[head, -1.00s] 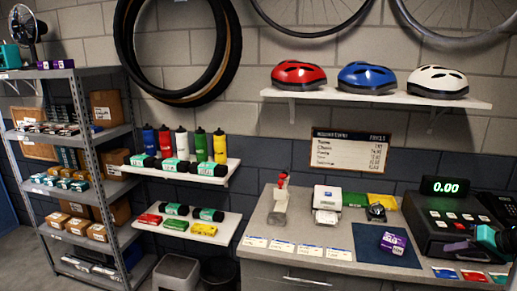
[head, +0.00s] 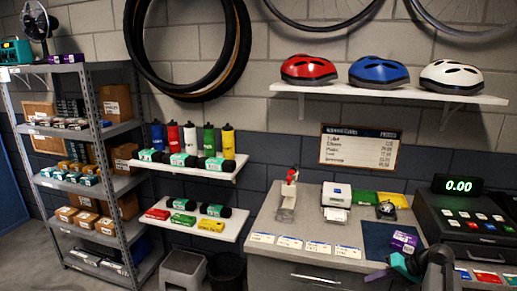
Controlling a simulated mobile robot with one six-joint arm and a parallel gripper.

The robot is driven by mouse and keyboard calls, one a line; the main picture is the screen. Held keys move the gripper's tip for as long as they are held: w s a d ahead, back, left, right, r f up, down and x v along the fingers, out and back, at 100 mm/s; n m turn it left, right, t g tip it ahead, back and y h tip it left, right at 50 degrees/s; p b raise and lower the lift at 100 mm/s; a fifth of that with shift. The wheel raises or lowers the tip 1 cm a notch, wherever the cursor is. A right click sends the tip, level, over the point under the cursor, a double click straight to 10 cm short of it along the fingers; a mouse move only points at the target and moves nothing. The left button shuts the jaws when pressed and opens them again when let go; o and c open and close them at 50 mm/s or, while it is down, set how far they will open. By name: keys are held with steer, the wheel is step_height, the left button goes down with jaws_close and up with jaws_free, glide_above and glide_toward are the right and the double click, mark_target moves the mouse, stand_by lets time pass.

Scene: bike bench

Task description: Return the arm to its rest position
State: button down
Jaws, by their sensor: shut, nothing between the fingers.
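My gripper (head: 377,275) is at the lower right, over the front part of the counter (head: 268,228). Its purple fingertips point left and its teal and dark body shows behind them. It looks shut, with nothing held. A small purple box (head: 404,242) sits on the dark blue mat (head: 376,232), just behind my gripper in the picture. The rest of my arm runs off the bottom right.
The cash register (head: 460,220) with a green 0.00 display stands at the counter's right. Stocked shelves (head: 90,130) stand at left.

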steer(key=s+a+f+n+g+b, duration=0.1)
steer(key=s+a+f+g, duration=0.1)
steer(key=s+a+f, duration=0.5)
steer(key=s+a+f+n+g+b, duration=0.1)
steer(key=s+a+f+g, duration=0.15)
steer(key=a+f, duration=0.8)
steer(key=s+a+f+n+g, duration=0.1)
steer(key=s+a+f+g, duration=0.3)
steer(key=a+f, duration=0.55)
steer(key=s+a+f+g+h+b, duration=0.1)
steer(key=s+a+f+h, duration=0.1)
steer(key=s+f, duration=0.45)
steer(key=s+a+f+g+h+b, duration=0.1)
steer(key=s+a+f, duration=0.15)
steer(key=s, duration=0.65)
steer(key=s+d+f+h, duration=0.3)
steer(key=s+d+f, duration=0.1)
steer(key=s, duration=0.3)
steer(key=shift+s+d+h, duration=0.2)
steer(key=shift+d+h, duration=0.1)
steer(key=shift+d, duration=0.45)
steer(key=shift+g, duration=0.25)
